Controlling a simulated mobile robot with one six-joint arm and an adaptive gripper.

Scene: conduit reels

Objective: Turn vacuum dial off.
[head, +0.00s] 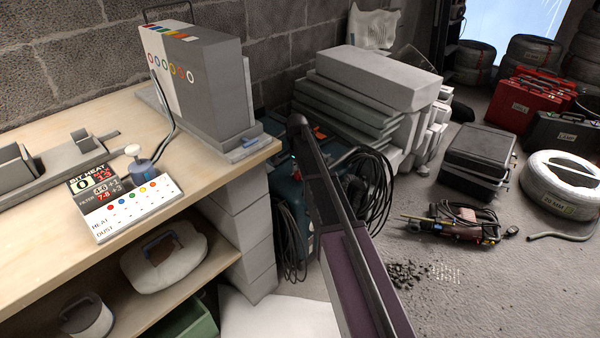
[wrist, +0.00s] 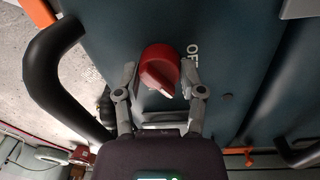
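The vacuum's red dial (wrist: 158,66) sits on its dark teal panel (wrist: 235,45) in the wrist view. A pale pointer mark shows at the dial's lower edge, toward the lower right. My gripper (wrist: 160,76) is open with one finger on each side of the dial. The fingers look close to it; I cannot tell if they touch. In the head view the teal vacuum (head: 317,166) stands beside the bench, mostly behind my arm, and the dial is hidden.
A black curved handle or hose (wrist: 48,85) is close on the left in the wrist view. The workbench (head: 215,185) with a grey-white unit (head: 215,85) stands left. Stacked grey slabs (head: 375,80) are behind the vacuum. Coiled black hose (head: 377,190) hangs at its right.

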